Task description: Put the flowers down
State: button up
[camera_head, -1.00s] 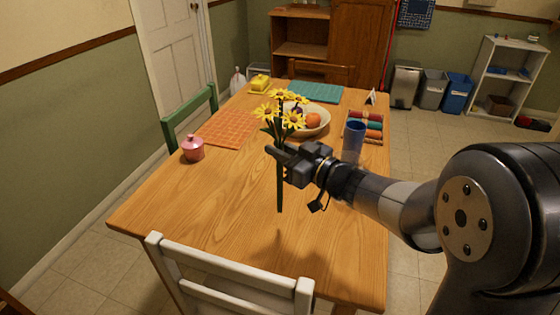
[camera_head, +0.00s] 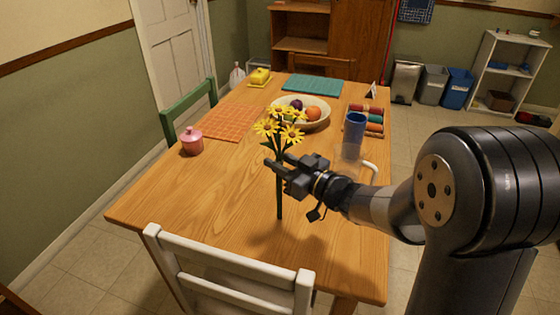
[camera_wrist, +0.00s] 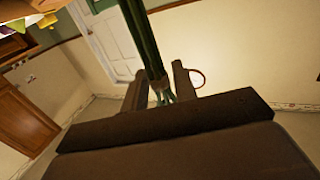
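The yellow flowers (camera_head: 279,127) stand upright on long green stems in front of the fruit bowl. My gripper (camera_head: 275,167) is shut on the stems about midway down and holds them over the near-middle part of the wooden table (camera_head: 190,205). The stems' lower end shows below my gripper; I cannot tell whether it touches the table top. In the wrist view, the dark green stems (camera_wrist: 142,38) pass between the two fingers of my gripper (camera_wrist: 160,82). The blossoms are only partly visible there, if at all.
A bowl (camera_head: 316,122) with fruit stands behind the flowers. A blue cup (camera_head: 356,127) and coloured rolls (camera_head: 373,122) are to the right. An orange mat (camera_head: 228,123) and pink jar (camera_head: 191,142) are left. A white chair (camera_head: 230,285) is in front. The table's near left is clear.

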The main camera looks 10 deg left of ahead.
jog(key=shift+o, duration=1.1)
jog(key=shift+r, duration=0.15)
jog(key=v, duration=1.2)
